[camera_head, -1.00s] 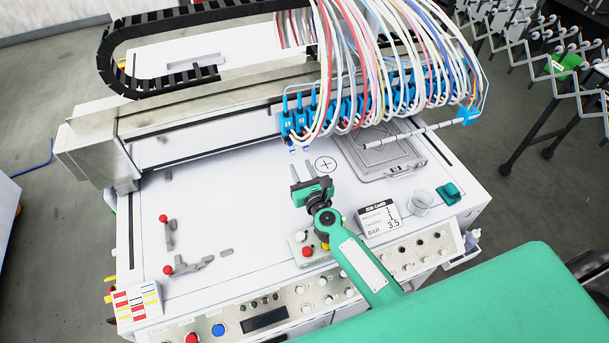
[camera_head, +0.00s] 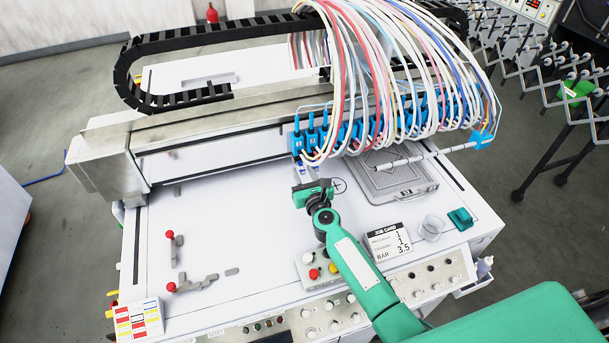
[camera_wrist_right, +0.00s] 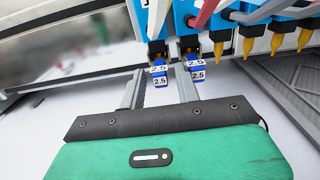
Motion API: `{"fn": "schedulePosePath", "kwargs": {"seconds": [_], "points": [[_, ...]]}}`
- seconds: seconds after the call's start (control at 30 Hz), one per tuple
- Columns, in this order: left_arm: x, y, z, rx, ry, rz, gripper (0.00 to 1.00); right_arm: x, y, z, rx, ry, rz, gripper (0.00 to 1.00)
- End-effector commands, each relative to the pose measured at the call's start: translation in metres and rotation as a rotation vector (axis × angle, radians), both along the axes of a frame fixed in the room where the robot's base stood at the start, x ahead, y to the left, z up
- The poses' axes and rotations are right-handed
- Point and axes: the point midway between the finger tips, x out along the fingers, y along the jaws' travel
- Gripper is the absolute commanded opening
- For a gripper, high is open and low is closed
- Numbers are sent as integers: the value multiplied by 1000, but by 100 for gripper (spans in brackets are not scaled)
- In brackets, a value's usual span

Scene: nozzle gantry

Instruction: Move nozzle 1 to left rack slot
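A row of blue nozzle units (camera_head: 297,143) hangs from the gantry; nozzle 1 appears to be the leftmost. In the right wrist view, its blue tip (camera_wrist_right: 158,77) is marked 2.5, and a similar tip (camera_wrist_right: 195,73) hangs to its right. My right gripper (camera_head: 305,172) is just below the left end of the row. In the right wrist view, its grey fingers (camera_wrist_right: 160,84) are apart, one on each side of the left tip; the right finger lies between the two tips. No contact is clear. My left gripper is not in view. I cannot identify the left rack slot.
Coloured tubes (camera_head: 400,80) rise from the nozzle row. A grey tray (camera_head: 395,180) lies on the bed at right. Red-knobbed clamps (camera_head: 172,240) stand on the bed at left. A job card (camera_head: 390,242), a clear cup (camera_head: 431,228) and control buttons line the front. The bed's left-middle is mostly clear.

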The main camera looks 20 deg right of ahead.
Motion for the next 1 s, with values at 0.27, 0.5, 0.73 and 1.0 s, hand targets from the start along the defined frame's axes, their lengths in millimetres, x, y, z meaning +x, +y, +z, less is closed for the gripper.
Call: {"fn": "schedulePosePath", "kwargs": {"seconds": [0.27,0.5,0.73,1.0], "points": [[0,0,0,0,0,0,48,0,0,0,0,0,0,0],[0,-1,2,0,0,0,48,0,0,2,0,0,0,0],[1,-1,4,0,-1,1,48,0,0,5,0,0,0,0],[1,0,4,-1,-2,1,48,-1,0,5,0,0,0,0]]}}
